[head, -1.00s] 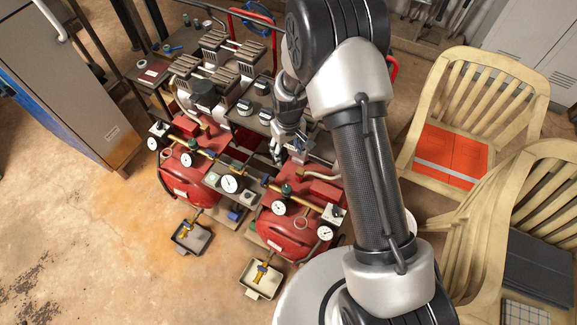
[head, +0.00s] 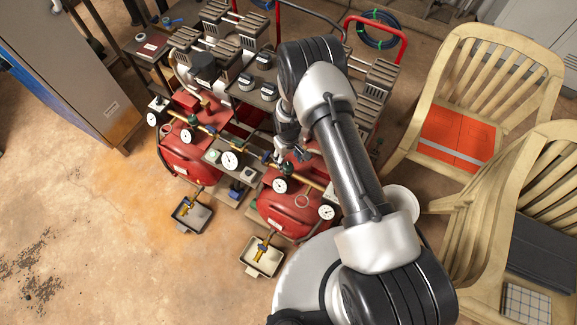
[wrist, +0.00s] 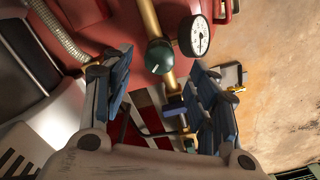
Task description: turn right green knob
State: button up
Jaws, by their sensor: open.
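The right green knob (wrist: 159,56) sits on a brass pipe above a red tank. In the wrist view it shows beyond and between my two blue-padded fingertips, and neither finger visibly touches it. In the head view the right green knob (head: 287,167) is small and lies just below my gripper (head: 291,155), partly crowded by it. My gripper (wrist: 163,78) is open and empty. A second green knob (head: 192,121) stands on the left tank's pipe.
A white gauge (wrist: 194,36) sits close beside the knob. The red right tank (head: 290,212) lies below. Wooden chairs (head: 475,110) stand to the right. The floor at left is open.

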aim_at(289, 166)
notch_tip(289, 166, down, 5)
jog(key=shift+r+b, duration=0.1)
jog(key=shift+b, duration=0.45)
jog(key=c, duration=1.1)
